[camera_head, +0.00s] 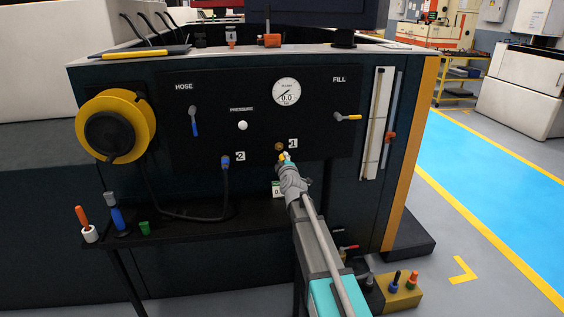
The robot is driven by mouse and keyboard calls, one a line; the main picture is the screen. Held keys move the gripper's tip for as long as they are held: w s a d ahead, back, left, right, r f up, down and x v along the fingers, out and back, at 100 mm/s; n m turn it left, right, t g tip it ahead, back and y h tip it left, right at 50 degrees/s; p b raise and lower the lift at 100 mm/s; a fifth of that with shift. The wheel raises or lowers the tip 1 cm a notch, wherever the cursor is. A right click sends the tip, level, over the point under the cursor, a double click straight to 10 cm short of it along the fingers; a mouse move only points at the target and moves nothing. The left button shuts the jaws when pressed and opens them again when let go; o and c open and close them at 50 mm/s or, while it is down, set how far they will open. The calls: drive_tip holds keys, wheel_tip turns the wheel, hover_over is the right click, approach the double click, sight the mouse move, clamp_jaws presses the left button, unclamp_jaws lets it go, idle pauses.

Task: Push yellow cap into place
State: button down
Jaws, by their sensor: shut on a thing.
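A small yellow cap (283,156) shows at the tip of my gripper (286,160), at the lower right of the black panel. My gripper is shut on it; the fingers are small and partly hidden by my wrist. A brass fitting (279,147) marked 1 sits just above and left of the cap. I cannot tell whether the cap touches the fitting. My arm reaches up to the panel from the lower right.
The black panel (262,175) carries a round gauge (286,92), a blue-handled HOSE valve (194,128), a yellow-handled FILL valve (348,117) and a blue connector (225,161) at port 2. A yellow hose reel (142,122) is at left. A shelf (185,232) holds tools below.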

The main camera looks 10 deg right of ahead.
sight(279, 148)
idle(0.4)
drive_tip(key=shift+w, duration=2.85)
drive_tip(key=shift+w, duration=1.35)
drive_tip(key=shift+c, duration=1.4)
unclamp_jaws()
drive_tip(key=shift+o, duration=1.4)
drive_tip(key=shift+s, duration=0.15)
drive_tip(key=shift+s, duration=2.85)
